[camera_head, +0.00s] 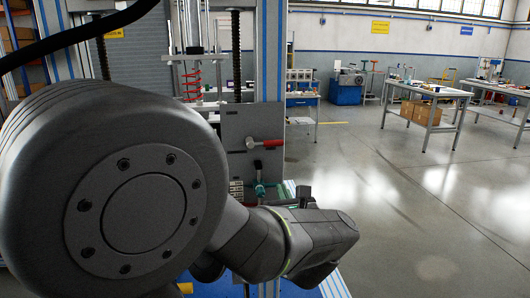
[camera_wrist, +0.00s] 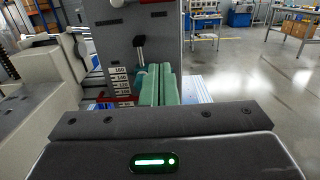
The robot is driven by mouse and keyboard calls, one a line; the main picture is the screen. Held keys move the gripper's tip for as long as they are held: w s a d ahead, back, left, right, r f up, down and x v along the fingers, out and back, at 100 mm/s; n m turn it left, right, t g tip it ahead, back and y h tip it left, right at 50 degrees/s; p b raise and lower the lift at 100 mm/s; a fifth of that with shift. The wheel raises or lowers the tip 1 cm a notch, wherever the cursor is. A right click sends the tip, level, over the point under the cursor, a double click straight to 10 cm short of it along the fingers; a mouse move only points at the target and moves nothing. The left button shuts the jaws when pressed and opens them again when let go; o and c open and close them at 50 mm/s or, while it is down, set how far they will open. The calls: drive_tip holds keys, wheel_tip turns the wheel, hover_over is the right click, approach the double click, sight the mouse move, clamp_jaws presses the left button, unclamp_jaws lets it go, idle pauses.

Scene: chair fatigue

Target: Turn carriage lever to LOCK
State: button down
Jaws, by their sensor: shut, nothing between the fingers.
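A lever with a red handle (camera_head: 266,143) lies roughly horizontal on a grey upright plate (camera_head: 240,122); only its lower edge shows at the top of the wrist view (camera_wrist: 155,2). Below it, a black-handled lever (camera_wrist: 139,44) stands nearly upright from a teal hub; it also shows in the head view (camera_head: 258,166). I cannot tell which is the carriage lever, and no LOCK marking is readable. My gripper (camera_wrist: 165,72) has its green fingers shut together and empty, in front of the plate's lower part, just below and right of the black-handled lever. The fingers partly cover the hub.
A number scale (camera_wrist: 119,80) is fixed at the plate's lower edge. A red spring (camera_head: 193,82) and threaded columns stand above, inside the frame. Workbenches (camera_head: 430,92) and a blue cabinet (camera_head: 347,90) stand far behind. The floor at right is clear.

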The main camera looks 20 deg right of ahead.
sight(267, 144)
drive_tip(key=shift+d+r, duration=0.15)
drive_tip(key=w+r, duration=0.1)
drive_tip(key=w, duration=0.2)
drive_tip(key=w+d+r+p, duration=0.1)
drive_tip(key=w+r, duration=0.1)
drive_tip(key=w, duration=0.2)
drive_tip(key=w+d+r+p, duration=0.1)
drive_tip(key=w, duration=0.2)
drive_tip(key=shift+w+d+r, duration=0.2)
drive_tip(key=shift+d, duration=0.05)
